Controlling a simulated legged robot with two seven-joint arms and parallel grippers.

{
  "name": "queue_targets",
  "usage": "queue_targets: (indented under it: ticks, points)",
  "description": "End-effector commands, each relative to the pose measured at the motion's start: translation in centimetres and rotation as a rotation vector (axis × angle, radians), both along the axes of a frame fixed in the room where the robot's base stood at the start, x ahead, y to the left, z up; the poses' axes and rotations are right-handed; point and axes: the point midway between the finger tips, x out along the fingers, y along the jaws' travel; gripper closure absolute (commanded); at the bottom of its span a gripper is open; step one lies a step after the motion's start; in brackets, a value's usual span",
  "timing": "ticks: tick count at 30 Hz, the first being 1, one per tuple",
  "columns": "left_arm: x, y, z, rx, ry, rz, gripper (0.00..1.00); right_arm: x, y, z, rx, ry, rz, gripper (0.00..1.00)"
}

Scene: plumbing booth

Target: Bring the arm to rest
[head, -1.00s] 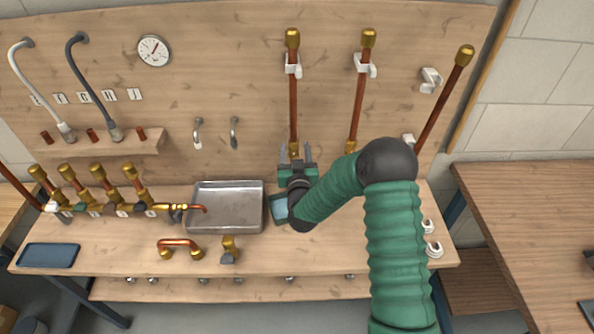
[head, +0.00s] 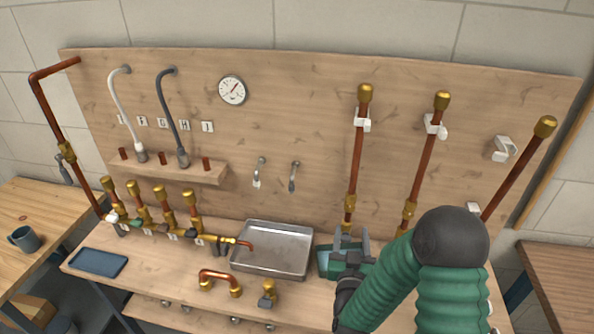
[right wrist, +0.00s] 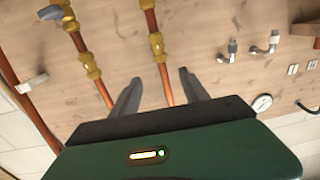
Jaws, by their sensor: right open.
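My right arm, green and dark grey, comes up from the bottom right of the head view. Its gripper (head: 352,241) is in front of the board, just below the lower brass fitting of the left upright copper pipe (head: 357,160). The two grey fingers are apart with nothing between them. In the right wrist view the gripper (right wrist: 160,90) also shows open and empty, with copper pipes and brass fittings beyond the fingers. I cannot tell how far the fingers are from the pipe. My left gripper is not in view.
A metal tray (head: 272,249) stands on the bench left of the gripper. More upright pipes (head: 424,165) are on the right. A bent copper pipe (head: 220,279) and a brass valve (head: 268,295) lie at the front.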

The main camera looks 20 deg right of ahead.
Motion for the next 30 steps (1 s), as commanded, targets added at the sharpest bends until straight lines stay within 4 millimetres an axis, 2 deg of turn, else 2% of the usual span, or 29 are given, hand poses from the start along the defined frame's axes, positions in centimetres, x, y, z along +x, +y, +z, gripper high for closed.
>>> queue_targets:
  ticks: [2, 4, 8, 11, 14, 15, 18, 21, 24, 30]
  points:
    - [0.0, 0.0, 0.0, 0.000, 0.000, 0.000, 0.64, 0.2, 0.4, -0.2, 0.008, 0.017, 0.019, 0.47]
    - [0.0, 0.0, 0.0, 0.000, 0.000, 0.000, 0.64, 0.8, 1.8, -0.9, 0.034, 0.074, 0.074, 0.47]
    - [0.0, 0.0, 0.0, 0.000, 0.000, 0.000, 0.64, 1.1, 6.3, -3.5, 0.116, 0.302, 0.238, 0.47]
    - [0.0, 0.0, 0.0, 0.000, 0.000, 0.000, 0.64, -1.2, 10.0, -6.0, 0.183, 0.545, 0.352, 0.47]
    - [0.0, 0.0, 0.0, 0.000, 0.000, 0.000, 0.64, -5.6, 12.5, -7.7, 0.239, 0.797, 0.417, 0.47]
    - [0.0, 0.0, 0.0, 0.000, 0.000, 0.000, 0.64, -7.7, 13.1, -8.1, 0.258, 0.895, 0.430, 0.47]
    - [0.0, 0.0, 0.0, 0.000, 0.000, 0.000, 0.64, -12.8, 14.0, -8.4, 0.295, 1.102, 0.440, 0.47]
    - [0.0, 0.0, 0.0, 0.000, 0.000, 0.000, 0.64, -16.5, 14.2, -8.3, 0.319, 1.240, 0.432, 0.47]
    - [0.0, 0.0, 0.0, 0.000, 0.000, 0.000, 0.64, -18.2, 14.1, -8.2, 0.330, 1.301, 0.423, 0.47]
    - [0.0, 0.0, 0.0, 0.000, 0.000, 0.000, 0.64, -18.4, 14.1, -8.2, 0.333, 1.312, 0.421, 0.47]
